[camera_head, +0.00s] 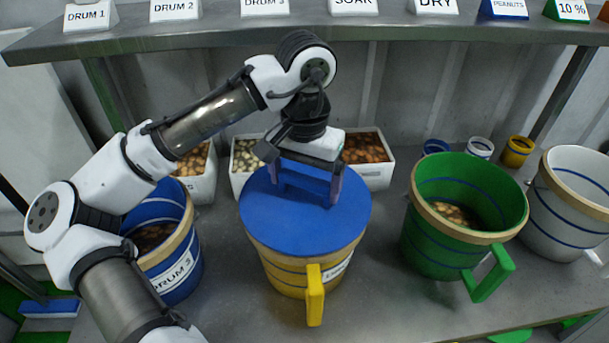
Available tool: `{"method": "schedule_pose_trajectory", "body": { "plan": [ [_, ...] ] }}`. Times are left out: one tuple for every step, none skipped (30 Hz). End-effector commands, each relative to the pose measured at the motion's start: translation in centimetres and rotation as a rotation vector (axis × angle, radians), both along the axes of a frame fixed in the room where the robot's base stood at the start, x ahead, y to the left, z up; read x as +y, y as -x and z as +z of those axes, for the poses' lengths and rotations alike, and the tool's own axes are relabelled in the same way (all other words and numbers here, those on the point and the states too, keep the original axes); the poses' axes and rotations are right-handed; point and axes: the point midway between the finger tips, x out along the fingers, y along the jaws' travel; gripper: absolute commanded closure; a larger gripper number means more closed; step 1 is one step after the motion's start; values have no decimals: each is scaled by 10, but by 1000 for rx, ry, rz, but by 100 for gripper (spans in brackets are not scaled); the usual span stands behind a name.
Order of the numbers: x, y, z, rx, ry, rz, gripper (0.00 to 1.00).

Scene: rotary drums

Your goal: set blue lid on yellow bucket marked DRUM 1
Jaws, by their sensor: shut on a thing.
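The blue lid (295,230) is a flat round disc with a raised handle. It lies over the mouth of a yellow bucket (280,275) in the middle of the table and looks roughly level; whether it is fully seated cannot be told. The bucket has a yellow handle at its front and a white label, turned aside and too small to read. My gripper (305,185) comes down from above and is shut on the lid's handle. The inside of the bucket is hidden by the lid.
A blue bucket (185,277) marked DRUM 3 stands left, partly behind my arm. A green bucket (430,245) and a white bucket (560,225) stand right. White bins (375,176) are behind. A shelf (400,28) with signs runs above.

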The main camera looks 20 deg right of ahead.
Motion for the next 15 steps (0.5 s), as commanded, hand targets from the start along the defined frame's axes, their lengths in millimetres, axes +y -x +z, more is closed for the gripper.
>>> {"method": "schedule_pose_trajectory", "body": {
  "plan": [
    [0,0,-2,0,0,0,47],
    [0,0,-3,0,0,0,47],
    [0,0,-4,0,0,0,47],
    [0,0,-5,0,0,0,47],
    [0,0,-5,0,0,-1,47],
    [0,0,-6,0,0,-1,47],
    [0,0,-5,0,0,0,6],
    [0,0,-5,0,0,0,2],
    [0,0,-5,0,0,0,0],
    [0,0,-5,0,0,0,0],
    [0,0,-5,0,0,0,0],
    [0,0,-5,0,0,0,0],
    [0,0,-5,0,0,0,0],
    [0,0,-5,0,0,0,0],
    [0,0,-5,0,0,0,0]
  ]
}}
